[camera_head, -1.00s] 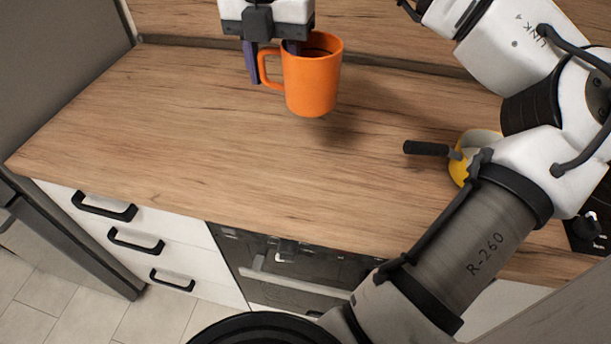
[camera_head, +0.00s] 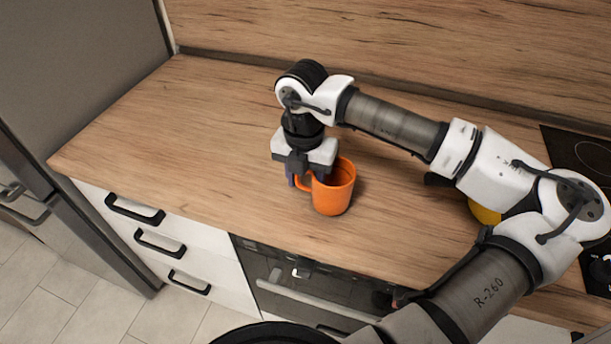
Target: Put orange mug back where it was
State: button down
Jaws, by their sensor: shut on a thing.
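One dark finger shows left of the handle; the other finger is hidden. The mug's base looks at or very close to the counter top; I cannot tell whether it touches.
A yellow pan or pot (camera_head: 485,212) is mostly hidden behind my arm at the right. A black hob (camera_head: 585,150) lies at the far right. The wooden counter (camera_head: 190,140) is clear on the left. A wooden splashback (camera_head: 400,40) stands behind, a grey fridge (camera_head: 80,60) at left.

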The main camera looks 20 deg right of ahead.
jog(key=shift+f, duration=0.3)
jog(key=shift+f+b, duration=0.25)
jog(key=shift+b, duration=0.15)
jog(key=c, duration=0.8)
grip_release()
jog(key=shift+r, duration=0.1)
jog(key=shift+r, duration=0.1)
jog(key=shift+r+p, duration=0.25)
jog(key=shift+p, duration=0.3)
notch_tip(320, 180, up, 12)
jog(key=b, duration=0.3)
jog(key=shift+a+f, duration=0.15)
